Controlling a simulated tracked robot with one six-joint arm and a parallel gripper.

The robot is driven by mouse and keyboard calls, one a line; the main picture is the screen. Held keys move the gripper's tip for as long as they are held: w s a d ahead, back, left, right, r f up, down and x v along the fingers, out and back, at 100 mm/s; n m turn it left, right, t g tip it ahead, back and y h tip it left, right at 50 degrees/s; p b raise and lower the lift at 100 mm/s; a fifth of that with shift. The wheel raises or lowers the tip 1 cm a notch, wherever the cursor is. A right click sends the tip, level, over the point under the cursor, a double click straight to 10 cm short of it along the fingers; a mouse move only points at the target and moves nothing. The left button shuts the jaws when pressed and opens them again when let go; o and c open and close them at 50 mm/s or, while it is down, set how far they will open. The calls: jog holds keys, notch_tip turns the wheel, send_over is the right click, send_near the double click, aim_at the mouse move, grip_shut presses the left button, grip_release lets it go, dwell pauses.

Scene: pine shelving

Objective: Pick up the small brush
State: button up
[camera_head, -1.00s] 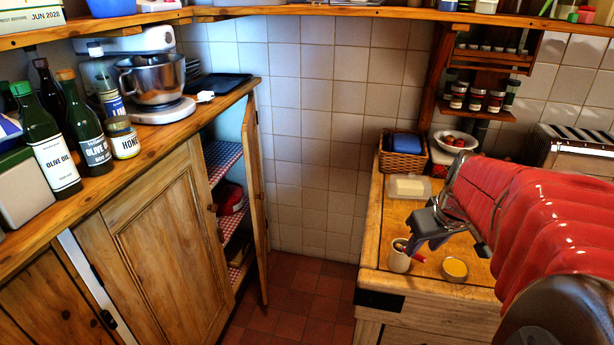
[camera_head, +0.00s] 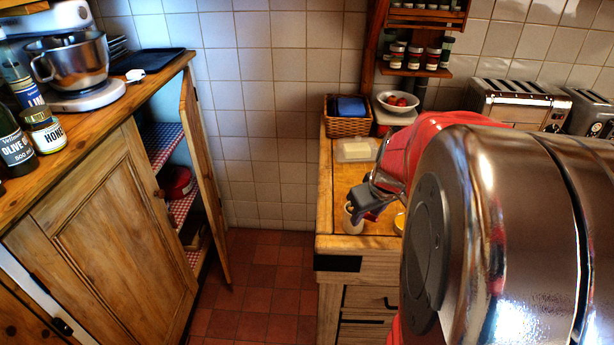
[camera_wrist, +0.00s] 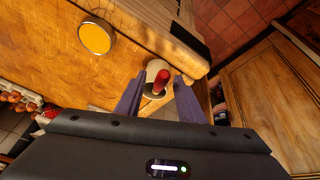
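The brush's other end is hidden in the cup. In the head view my gripper (camera_head: 364,206) is just above the cup. I cannot tell whether the fingers touch anything.
A yellow-topped round tin (camera_wrist: 96,38) lies near the cup. A butter dish (camera_head: 356,150), a wicker basket (camera_head: 347,127) and a bowl (camera_head: 398,102) stand farther back. A toaster (camera_head: 520,104) is at the right. An open cupboard door (camera_head: 204,170) is across the floor gap.

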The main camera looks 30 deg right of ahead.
jog(key=shift+f, duration=0.1)
dwell(0.4)
jog(key=shift+c, duration=0.3)
grip_shut()
